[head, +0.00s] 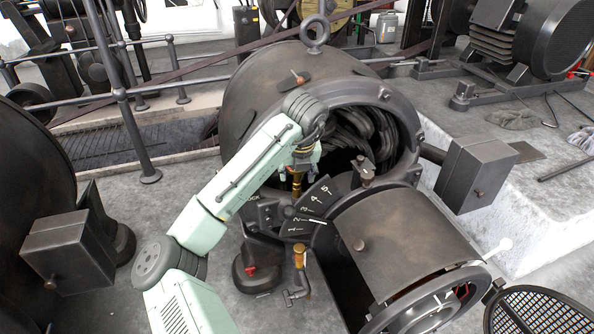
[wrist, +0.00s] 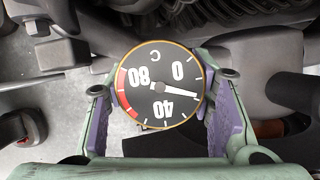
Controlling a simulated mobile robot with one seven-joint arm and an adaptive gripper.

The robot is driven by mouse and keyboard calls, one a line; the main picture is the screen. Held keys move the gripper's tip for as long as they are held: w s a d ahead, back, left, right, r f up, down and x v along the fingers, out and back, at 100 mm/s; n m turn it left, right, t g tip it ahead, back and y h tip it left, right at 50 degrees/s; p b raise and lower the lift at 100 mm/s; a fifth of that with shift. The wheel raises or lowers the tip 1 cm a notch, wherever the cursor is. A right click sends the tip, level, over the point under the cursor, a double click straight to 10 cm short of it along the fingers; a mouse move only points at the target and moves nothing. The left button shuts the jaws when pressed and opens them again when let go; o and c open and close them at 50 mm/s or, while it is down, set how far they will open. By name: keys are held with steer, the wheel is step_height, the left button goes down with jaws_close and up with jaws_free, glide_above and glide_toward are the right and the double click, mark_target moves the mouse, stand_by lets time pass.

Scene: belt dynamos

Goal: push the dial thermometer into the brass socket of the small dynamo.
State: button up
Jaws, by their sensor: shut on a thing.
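The dial thermometer (wrist: 160,85) has a round black face with white numbers, a red arc and a brass-coloured rim. In the wrist view it sits between the purple-padded fingers of my gripper (wrist: 165,112), which is shut on it, with the face towards the camera. In the head view my gripper (head: 303,160) points down in front of the open end of the dark dynamo (head: 262,85). A narrow brass piece (head: 297,184) shows just below it; I cannot tell whether it is stem or socket. The dial hides what lies under it in the wrist view.
A numbered quadrant plate (head: 312,208) and a dark cylinder (head: 405,245) stand close right of my gripper. A brass-topped tap (head: 300,258) is below. A box (head: 475,172) juts out at right. Railings (head: 130,110) run at left.

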steer(key=shift+f, duration=0.45)
steer(key=o, duration=1.3)
steer(key=v, duration=1.2)
